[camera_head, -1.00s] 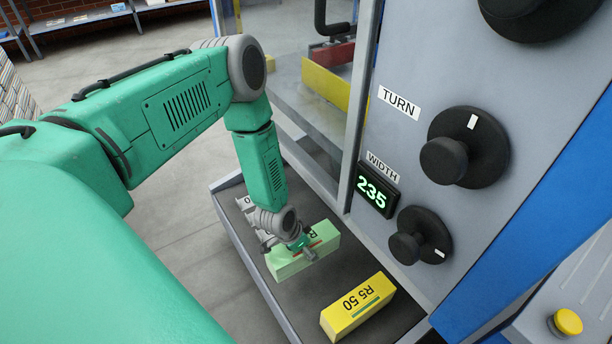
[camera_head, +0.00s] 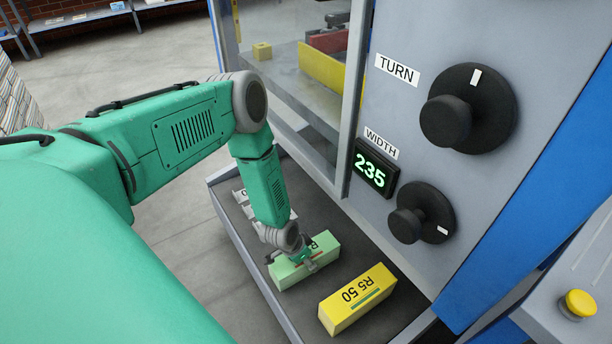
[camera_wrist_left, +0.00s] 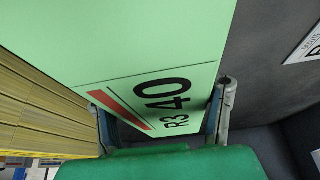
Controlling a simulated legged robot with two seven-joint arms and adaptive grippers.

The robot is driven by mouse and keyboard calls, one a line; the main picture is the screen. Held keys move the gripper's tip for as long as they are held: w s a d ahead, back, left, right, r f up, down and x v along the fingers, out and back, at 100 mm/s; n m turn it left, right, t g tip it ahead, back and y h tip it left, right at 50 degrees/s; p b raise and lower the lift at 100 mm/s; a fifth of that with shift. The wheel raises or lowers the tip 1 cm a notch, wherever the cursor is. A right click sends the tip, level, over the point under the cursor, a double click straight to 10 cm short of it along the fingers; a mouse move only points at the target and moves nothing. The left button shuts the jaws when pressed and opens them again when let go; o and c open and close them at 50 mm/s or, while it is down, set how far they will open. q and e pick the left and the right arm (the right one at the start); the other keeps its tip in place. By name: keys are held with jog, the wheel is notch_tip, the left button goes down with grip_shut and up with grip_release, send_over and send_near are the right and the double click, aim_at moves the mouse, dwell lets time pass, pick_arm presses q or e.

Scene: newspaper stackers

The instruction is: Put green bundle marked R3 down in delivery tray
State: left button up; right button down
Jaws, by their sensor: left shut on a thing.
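The green bundle (camera_head: 294,273) lies in the dark-floored tray (camera_head: 227,203) at the machine's foot, in the head view. My left gripper (camera_head: 303,262) is over the bundle from above and shut on it. In the left wrist view the bundle (camera_wrist_left: 130,45) fills the upper middle, with "R3 40" and a red stripe on its face. The fingers (camera_wrist_left: 160,115) stand on either side of it. The head view does not show clearly whether the bundle touches the tray floor. My right gripper is not in view.
A yellow bundle marked R5 50 (camera_head: 355,300) lies in the tray just right of the green one. White labelled pieces (camera_head: 240,196) lie toward the tray's far end. The machine panel with knobs (camera_head: 468,108) and a 235 display (camera_head: 375,170) rises on the right.

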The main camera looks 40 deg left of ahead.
pick_arm(q)
jog(key=shift+w+d+r, duration=0.1)
jog(key=shift+d, duration=0.2)
jog(key=o, duration=1.7)
jog(key=shift+a, duration=0.2)
jog(key=shift+a+f, duration=0.25)
jog(key=shift+f, duration=0.05)
jog(key=shift+d+r, duration=0.15)
jog(key=shift+d, duration=0.1)
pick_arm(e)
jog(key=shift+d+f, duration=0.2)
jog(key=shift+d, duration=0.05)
pick_arm(q)
jog(key=shift+r, duration=0.2)
jog(key=p+v, duration=0.4)
jog(key=v, duration=0.6)
jog(key=shift+r+p, duration=0.35)
jog(key=shift+s+a+r, duration=0.15)
jog(key=shift+s+r, duration=0.3)
jog(key=shift+r, duration=0.05)
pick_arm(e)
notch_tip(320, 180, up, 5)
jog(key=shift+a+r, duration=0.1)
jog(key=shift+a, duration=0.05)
